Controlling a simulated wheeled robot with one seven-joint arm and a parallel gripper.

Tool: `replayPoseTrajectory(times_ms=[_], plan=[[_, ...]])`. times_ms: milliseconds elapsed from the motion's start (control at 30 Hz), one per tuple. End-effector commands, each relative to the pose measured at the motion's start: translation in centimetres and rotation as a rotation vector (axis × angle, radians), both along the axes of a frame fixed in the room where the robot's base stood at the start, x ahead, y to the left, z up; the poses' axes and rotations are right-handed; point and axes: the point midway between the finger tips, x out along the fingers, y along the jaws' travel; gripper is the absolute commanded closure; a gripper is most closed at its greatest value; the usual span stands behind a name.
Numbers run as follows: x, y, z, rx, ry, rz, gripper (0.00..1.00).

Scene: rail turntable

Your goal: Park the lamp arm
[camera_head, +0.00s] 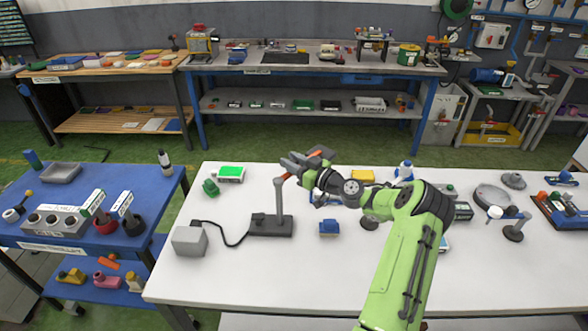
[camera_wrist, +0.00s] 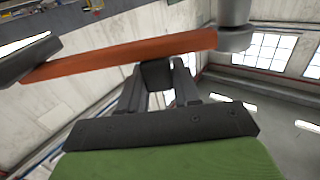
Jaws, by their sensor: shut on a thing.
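The lamp stands on the white table, with a dark flat base (camera_head: 272,228) and an upright grey post (camera_head: 279,198). Its orange lamp arm (camera_head: 288,176) starts at the post top and is mostly hidden by my gripper in the head view. In the wrist view the orange arm (camera_wrist: 120,55) slants across the picture, from a grey cylindrical joint (camera_wrist: 235,25) at upper right to a dark end piece (camera_wrist: 28,58) at left. My gripper (camera_wrist: 158,75) is shut on the orange arm; in the head view my gripper (camera_head: 300,165) is beside the post top.
A black cable (camera_head: 228,240) joins the base to a grey box (camera_head: 189,240) at left. A blue block (camera_head: 329,228) stands right of the base. A green-topped box (camera_head: 231,174) and a green piece (camera_head: 211,187) lie behind. The front of the white table is clear.

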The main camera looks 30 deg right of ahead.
Motion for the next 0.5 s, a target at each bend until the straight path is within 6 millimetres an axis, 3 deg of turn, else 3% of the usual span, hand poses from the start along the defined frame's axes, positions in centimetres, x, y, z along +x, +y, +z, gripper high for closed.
replayPoseTrajectory(times_ms=[67,500], plan=[[0.4,0.0,-0.7,-0.007,-0.011,0.05,1.0],[1.7,0.6,-0.3,-0.001,-0.007,0.283,1.0]])
